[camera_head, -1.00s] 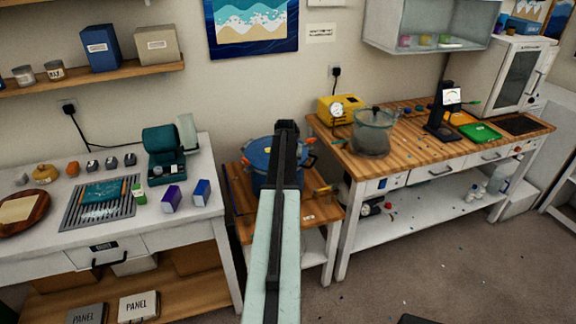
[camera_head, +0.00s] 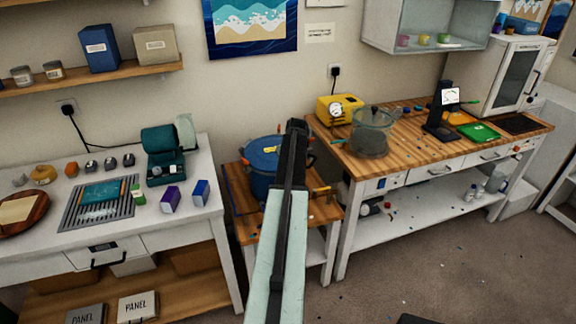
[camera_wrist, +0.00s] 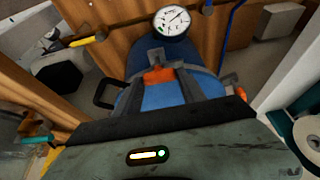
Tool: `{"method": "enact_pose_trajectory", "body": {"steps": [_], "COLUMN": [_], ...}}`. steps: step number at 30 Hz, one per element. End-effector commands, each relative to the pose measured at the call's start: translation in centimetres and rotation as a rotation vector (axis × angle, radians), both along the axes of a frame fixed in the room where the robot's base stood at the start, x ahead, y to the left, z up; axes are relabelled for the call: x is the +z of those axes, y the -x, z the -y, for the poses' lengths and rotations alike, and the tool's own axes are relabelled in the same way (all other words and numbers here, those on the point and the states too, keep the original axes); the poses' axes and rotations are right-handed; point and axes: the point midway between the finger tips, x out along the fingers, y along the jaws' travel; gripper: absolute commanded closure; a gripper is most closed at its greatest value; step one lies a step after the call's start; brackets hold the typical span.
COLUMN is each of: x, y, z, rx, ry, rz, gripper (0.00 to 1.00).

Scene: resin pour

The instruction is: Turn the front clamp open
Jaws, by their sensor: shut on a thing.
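The blue pressure pot (camera_head: 262,178) stands on the small wooden bench between the two tables, partly behind my arm. In the wrist view, the pot's blue body (camera_wrist: 170,97) fills the middle. The orange front clamp (camera_wrist: 158,75) sits between the two dark fingers of my gripper (camera_wrist: 160,82), which is shut on it. Another orange clamp (camera_wrist: 240,93) shows at the pot's right side, apart from my fingers. In the head view my arm hides the gripper and front clamp.
A round gauge (camera_wrist: 172,22) stands beyond the pot in the wrist view. A black handle (camera_wrist: 105,93) juts out at the pot's left. The white table (camera_head: 190,225) is left of the small bench; the wooden workbench (camera_head: 400,160) is right. Open floor lies at the front right.

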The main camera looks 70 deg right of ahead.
Motion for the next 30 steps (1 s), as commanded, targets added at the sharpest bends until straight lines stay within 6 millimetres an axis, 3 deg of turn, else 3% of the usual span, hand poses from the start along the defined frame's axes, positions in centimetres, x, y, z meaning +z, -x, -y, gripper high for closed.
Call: {"method": "enact_pose_trajectory", "body": {"steps": [7,8,10,22,30], "x": [0.0,0.0,0.0,0.5,4.8], "y": [0.2,0.2,0.2,0.2,1.2], "z": [0.0,0.0,0.0,-0.1,-1.3], "rx": [0.001,0.001,0.0,-0.001,-0.001], "ry": [-0.002,-0.002,-0.002,0.0,-0.001], "rz": [-0.004,-0.004,-0.003,-0.001,-0.002], "gripper": [0.93,0.5,0.31,0.31,0.31]}}
